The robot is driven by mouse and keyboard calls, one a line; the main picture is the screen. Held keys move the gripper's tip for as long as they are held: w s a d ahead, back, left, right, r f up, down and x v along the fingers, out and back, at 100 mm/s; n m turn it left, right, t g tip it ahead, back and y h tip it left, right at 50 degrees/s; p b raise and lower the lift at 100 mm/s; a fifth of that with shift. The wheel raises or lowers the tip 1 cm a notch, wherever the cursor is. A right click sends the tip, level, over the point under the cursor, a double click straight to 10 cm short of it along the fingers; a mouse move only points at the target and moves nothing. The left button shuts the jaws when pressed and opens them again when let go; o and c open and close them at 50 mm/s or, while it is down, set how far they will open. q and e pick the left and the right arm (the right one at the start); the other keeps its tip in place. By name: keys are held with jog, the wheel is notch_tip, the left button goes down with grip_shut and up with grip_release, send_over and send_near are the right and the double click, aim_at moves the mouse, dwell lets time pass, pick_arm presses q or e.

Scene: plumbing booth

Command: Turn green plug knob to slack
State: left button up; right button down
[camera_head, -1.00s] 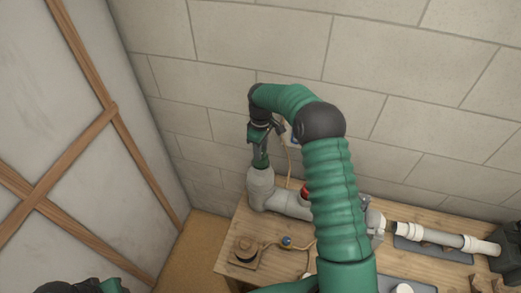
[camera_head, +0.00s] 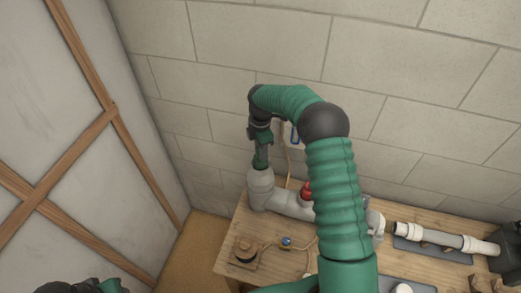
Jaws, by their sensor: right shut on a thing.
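The grey pipe (camera_head: 261,184) stands at the left end of the bench and bends to the right along it. A green plug (camera_head: 261,161) sits in its upright open top. My right gripper (camera_head: 261,150) reaches down from above and is shut on the green plug knob. The fingers hide much of the knob, so its turn is hard to read. A dark and green part of my own body shows at the bottom left edge; no left fingertips are visible.
A red knob (camera_head: 306,188) sits on the pipe, partly behind my right arm. The wooden bench (camera_head: 235,226) carries a round brown piece (camera_head: 245,249), a blue-topped fitting (camera_head: 286,241) and a white pipe (camera_head: 440,237). A block wall (camera_head: 420,60) stands close behind.

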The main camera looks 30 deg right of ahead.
jog(key=shift+n, duration=0.6)
jog(key=c, duration=1)
grip_release()
jog(key=shift+o, duration=0.2)
notch_tip(320, 180, up, 8)
jog(key=b, duration=0.3)
jog(key=shift+w+d+f, duration=0.1)
jog(key=shift+w, duration=0.05)
notch_tip(320, 180, up, 9)
jog(key=shift+f, duration=0.1)
